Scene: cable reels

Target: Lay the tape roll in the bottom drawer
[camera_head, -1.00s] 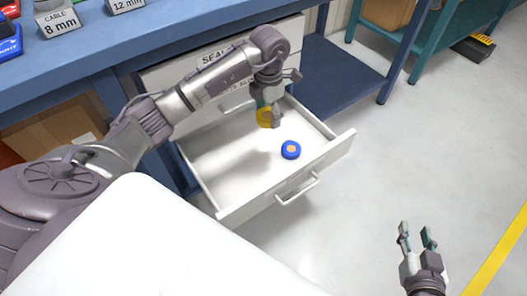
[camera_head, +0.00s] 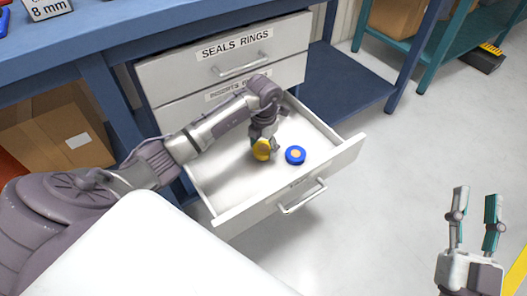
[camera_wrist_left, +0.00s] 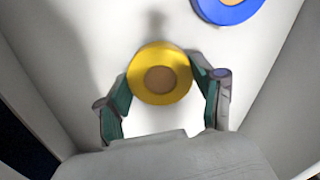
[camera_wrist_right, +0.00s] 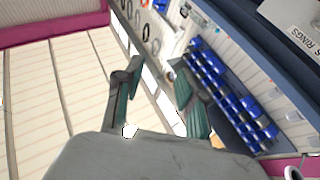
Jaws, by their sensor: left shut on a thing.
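The yellow tape roll (camera_head: 261,150) is in my left gripper (camera_head: 266,144), inside the open bottom drawer (camera_head: 222,187). In the left wrist view, the fingers are shut on both sides of the yellow roll (camera_wrist_left: 160,76), and its brown core faces the camera. I cannot tell whether the roll touches the drawer floor. A blue roll (camera_head: 296,155) with a tan centre lies on the drawer floor just right of my left gripper. My right gripper (camera_head: 476,210) is open and empty, out over the floor to the right of the drawer.
The closed drawer labelled SEALS RINGS (camera_head: 238,58) is above, with another closed drawer front (camera_head: 190,112) between. The blue bench (camera_head: 150,25) overhangs at the left. A cardboard box (camera_head: 60,125) sits under it. The grey floor (camera_head: 400,160) at right is open.

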